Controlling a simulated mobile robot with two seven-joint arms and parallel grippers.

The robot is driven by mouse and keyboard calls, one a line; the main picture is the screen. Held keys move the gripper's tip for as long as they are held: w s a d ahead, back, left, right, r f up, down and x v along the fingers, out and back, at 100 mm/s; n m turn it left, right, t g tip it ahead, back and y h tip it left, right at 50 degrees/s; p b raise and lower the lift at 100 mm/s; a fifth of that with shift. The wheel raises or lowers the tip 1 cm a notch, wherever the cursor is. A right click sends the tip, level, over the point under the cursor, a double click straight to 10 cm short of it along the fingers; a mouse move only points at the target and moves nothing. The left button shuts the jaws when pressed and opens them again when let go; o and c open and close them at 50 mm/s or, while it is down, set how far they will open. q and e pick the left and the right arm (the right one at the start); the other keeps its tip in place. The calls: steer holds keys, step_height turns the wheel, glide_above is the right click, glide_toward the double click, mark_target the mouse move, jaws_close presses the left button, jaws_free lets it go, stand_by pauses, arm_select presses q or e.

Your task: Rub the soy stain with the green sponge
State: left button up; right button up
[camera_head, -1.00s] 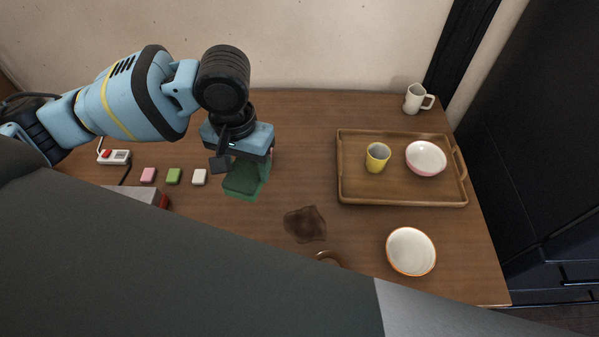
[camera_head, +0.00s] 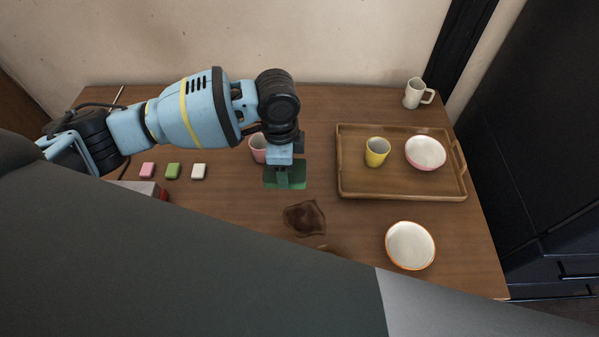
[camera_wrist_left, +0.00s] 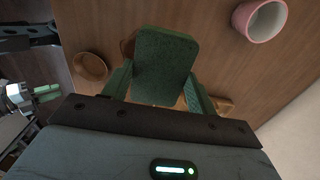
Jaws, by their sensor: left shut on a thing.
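The green sponge (camera_head: 271,181) is held in my left gripper (camera_head: 285,170), above the wooden table and just behind the soy stain. In the left wrist view the sponge (camera_wrist_left: 165,62) sits between the two green fingers of my left gripper (camera_wrist_left: 162,88). The soy stain (camera_head: 305,217) is a dark brown irregular patch on the table, uncovered in the head view. The sponge is apart from it there. In the left wrist view, what seems to be my right gripper (camera_wrist_left: 44,94) shows at the left edge; its opening is unclear.
A pink cup (camera_head: 258,150) stands behind my left gripper. A wooden tray (camera_head: 390,190) at right holds a yellow cup (camera_head: 376,153) and a pink bowl (camera_head: 426,152). An orange-rimmed bowl (camera_head: 410,245) stands in front of it. A white mug (camera_head: 414,94) is at back right.

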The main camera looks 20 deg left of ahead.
mark_target(296, 165)
arm_select(q)
steer(key=f+m, duration=0.1)
steer(key=m, duration=0.1)
steer(key=w+d+f+m, duration=0.1)
steer(key=m, duration=0.1)
steer(key=w+d+f+m, duration=0.1)
steer(key=f+m, duration=0.1)
steer(key=shift+d+f+m, duration=0.1)
steer(key=shift+m, duration=0.2)
steer(key=shift+w+d+f+m, duration=0.15)
steer(key=shift+f+m, duration=0.2)
steer(key=shift+m, duration=0.3)
steer(key=shift+w+d+f+m, duration=0.15)
steer(key=shift+f+m, duration=0.2)
steer(key=shift+m, duration=0.3)
arm_select(e)
steer(key=shift+d, duration=0.15)
arm_select(q)
steer(key=shift+s+f, duration=0.1)
